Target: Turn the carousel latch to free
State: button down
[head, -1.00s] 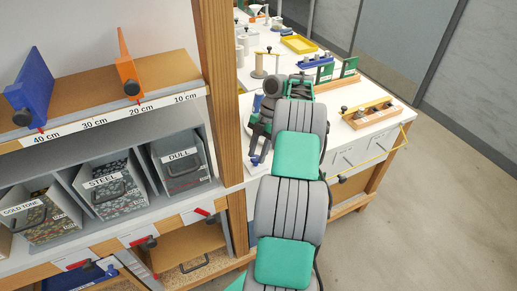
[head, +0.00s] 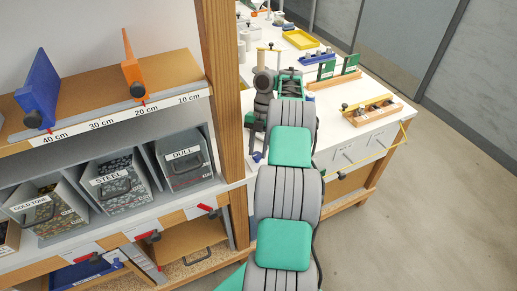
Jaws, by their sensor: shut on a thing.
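My gripper (head: 256,143) is at the end of my arm, low over the white worktop just right of the wooden post. Its dark fingers are small in the head view and partly covered by my wrist. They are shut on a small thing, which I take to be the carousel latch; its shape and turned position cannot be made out. A small blue piece (head: 257,157) shows just below the fingers. The carousel itself is not clearly visible, with my arm over that part of the bench.
A wooden post (head: 226,120) stands close left of my arm. The shelf unit holds bins, including DULL (head: 186,168) and STEEL (head: 117,190). On the bench are a wooden block with pegs (head: 372,110), green uprights (head: 350,64) and a yellow tray (head: 300,40). Open floor lies right.

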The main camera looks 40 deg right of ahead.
jog(key=c, duration=1)
grip_release()
